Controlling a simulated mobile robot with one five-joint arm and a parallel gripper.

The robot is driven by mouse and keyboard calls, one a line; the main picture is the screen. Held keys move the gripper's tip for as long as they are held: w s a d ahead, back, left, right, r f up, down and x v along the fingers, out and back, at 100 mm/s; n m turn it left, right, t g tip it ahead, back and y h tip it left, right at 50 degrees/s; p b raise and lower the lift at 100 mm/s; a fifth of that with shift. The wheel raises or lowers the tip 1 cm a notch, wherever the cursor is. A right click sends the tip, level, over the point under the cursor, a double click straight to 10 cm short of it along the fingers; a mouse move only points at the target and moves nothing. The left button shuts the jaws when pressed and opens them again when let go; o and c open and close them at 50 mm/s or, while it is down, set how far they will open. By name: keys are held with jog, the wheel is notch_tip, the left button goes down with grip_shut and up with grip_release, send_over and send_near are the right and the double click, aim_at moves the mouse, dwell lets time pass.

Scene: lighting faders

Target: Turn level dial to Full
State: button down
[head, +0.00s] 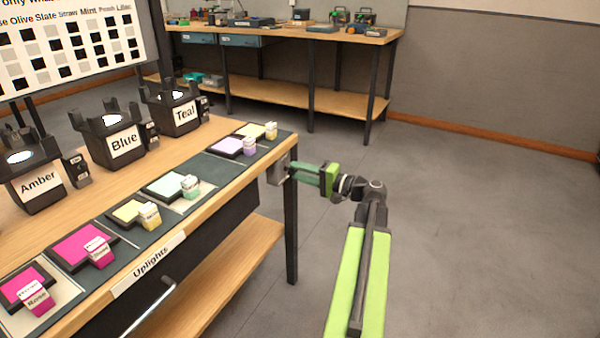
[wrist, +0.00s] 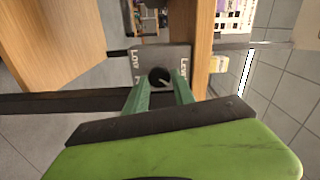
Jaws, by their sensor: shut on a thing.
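The level dial (wrist: 158,75) is a round black knob on a grey plate (wrist: 148,56) in the wrist view. "Low" is lettered on the plate; the other lettering is partly hidden or too small to read. A pale pointer line shows on the knob, but I cannot tell its setting. In the head view the dial's grey box (head: 276,172) is on the near right end of the workbench, and the knob is hidden. My gripper (head: 295,172) reaches it from the right. Its green fingers (wrist: 159,88) are shut on the dial, one on each side.
The workbench (head: 235,186) carries colour swatches and lamp holders labelled Amber (head: 38,183), Blue (head: 123,141) and Teal (head: 185,114). A dark bench leg (head: 291,235) stands below the dial. Another bench (head: 290,38) is at the back. The floor to the right is clear.

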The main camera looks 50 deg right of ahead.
jog(key=m, duration=1)
jog(key=shift+f, duration=0.2)
jog(key=m, duration=0.5)
jog(key=shift+m, duration=0.3)
jog(key=m, duration=0.4)
jog(key=shift+a, duration=0.15)
jog(key=shift+m, duration=0.3)
jog(key=c, duration=1.1)
grip_release()
jog(key=shift+o, duration=0.2)
jog(key=shift+s, duration=0.1)
jog(key=v, duration=1.7)
jog(key=shift+s, duration=0.15)
